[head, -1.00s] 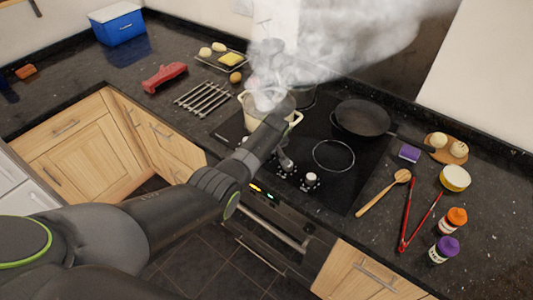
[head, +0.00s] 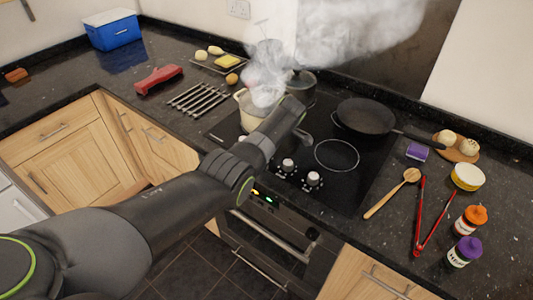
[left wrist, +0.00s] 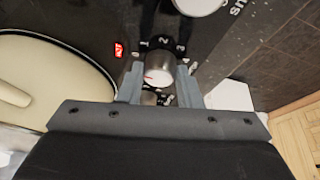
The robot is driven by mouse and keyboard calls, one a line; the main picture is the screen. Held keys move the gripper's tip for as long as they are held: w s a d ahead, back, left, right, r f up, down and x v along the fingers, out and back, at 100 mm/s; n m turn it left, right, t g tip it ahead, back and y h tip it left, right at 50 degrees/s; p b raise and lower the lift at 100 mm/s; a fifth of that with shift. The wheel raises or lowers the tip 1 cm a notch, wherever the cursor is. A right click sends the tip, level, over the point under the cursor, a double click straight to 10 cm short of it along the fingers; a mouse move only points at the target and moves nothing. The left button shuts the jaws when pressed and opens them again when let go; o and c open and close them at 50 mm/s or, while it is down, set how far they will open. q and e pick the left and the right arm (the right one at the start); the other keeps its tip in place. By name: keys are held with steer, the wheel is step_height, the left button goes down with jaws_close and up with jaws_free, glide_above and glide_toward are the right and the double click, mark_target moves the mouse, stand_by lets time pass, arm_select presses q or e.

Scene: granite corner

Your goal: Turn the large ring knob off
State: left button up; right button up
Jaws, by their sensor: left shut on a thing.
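In the left wrist view my left gripper (left wrist: 160,85) has its two grey fingers on either side of a round metallic knob (left wrist: 158,70). The gripper is shut on this knob. A short red mark shows on the knob's face, and white numerals sit on the dark panel beside it. In the head view my left arm (head: 225,170) reaches over the front of the black cooktop (head: 345,185), hiding the gripped knob and the fingertips. Two other knobs, one (head: 288,165) and another (head: 313,179), show right of the arm. My right gripper is out of view.
A steaming cream pot (head: 246,118) stands behind the forearm, and its rim (left wrist: 75,50) is close by in the wrist view. A red indicator (left wrist: 119,50) glows near the knob. A black pan (head: 365,115) stands at the back right. A wooden spoon (head: 390,193) lies right of the cooktop.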

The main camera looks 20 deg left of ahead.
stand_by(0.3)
arm_select(q)
steer(key=o, duration=1)
steer(key=shift+c, duration=0.2)
steer(key=shift+d+r, duration=0.25)
steer(key=shift+r, duration=0.2)
steer(key=b+v, duration=0.1)
steer(key=v, duration=1.5)
steer(key=shift+r, duration=0.25)
